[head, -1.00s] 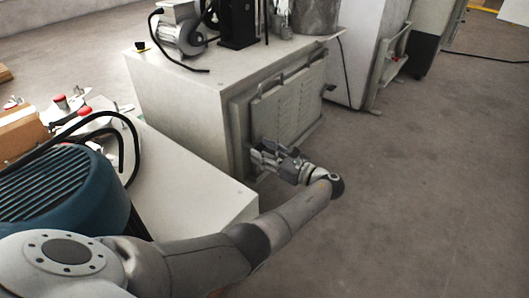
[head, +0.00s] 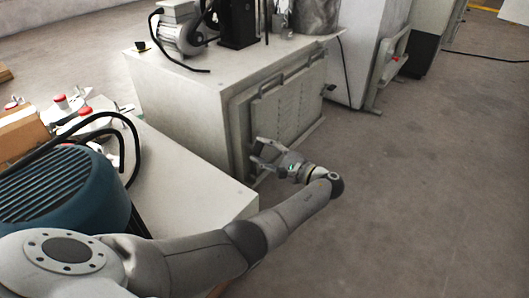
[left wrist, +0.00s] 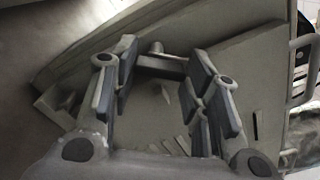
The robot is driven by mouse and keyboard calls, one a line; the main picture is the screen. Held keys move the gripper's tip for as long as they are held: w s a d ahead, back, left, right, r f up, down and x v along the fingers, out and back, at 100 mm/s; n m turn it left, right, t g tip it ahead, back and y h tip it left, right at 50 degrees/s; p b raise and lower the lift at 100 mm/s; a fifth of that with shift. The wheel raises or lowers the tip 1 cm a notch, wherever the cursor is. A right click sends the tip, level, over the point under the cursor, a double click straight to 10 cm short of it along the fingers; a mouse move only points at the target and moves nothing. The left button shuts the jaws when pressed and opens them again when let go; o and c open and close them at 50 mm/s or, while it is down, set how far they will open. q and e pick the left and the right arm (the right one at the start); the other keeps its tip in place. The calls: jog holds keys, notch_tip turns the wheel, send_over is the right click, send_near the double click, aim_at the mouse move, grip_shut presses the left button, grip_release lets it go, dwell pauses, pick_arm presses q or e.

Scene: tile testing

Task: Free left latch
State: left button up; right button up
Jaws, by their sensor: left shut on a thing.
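The grey cabinet's slotted front panel (head: 290,105) shows in the head view. My left gripper (head: 256,153) is at its lower left edge. In the left wrist view, the gripper (left wrist: 160,75) has its two fingers well apart, with the left latch (left wrist: 165,65), a short grey bar with a round knob, spanning between the fingertips. The gripper is shut on this latch. In the head view the fingers hide the latch. The panel (left wrist: 255,75) fills the background of the wrist view and appears in place on the cabinet. My right gripper is not in view.
A second latch (head: 328,90) is at the panel's right edge. Bar handles run along the panel's top. A motor (head: 178,32) stands on the cabinet (head: 180,115). A white table (head: 195,185) is at left. The floor (head: 430,170) to the right is clear.

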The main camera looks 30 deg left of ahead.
pick_arm(q)
jog(key=n, duration=0.3)
jog(key=shift+s+n+b, duration=0.1)
jog(key=shift+n+b, duration=0.25)
jog(key=shift+n, duration=0.05)
jog(key=shift+s+n+b, duration=0.1)
jog(key=shift+n+b, duration=0.35)
jog(key=shift+n, duration=1.45)
jog(key=shift+c, duration=0.2)
jog(key=o, duration=1)
jog(key=shift+f, duration=0.1)
jog(key=shift+o, duration=0.3)
jog(key=shift+r, duration=0.2)
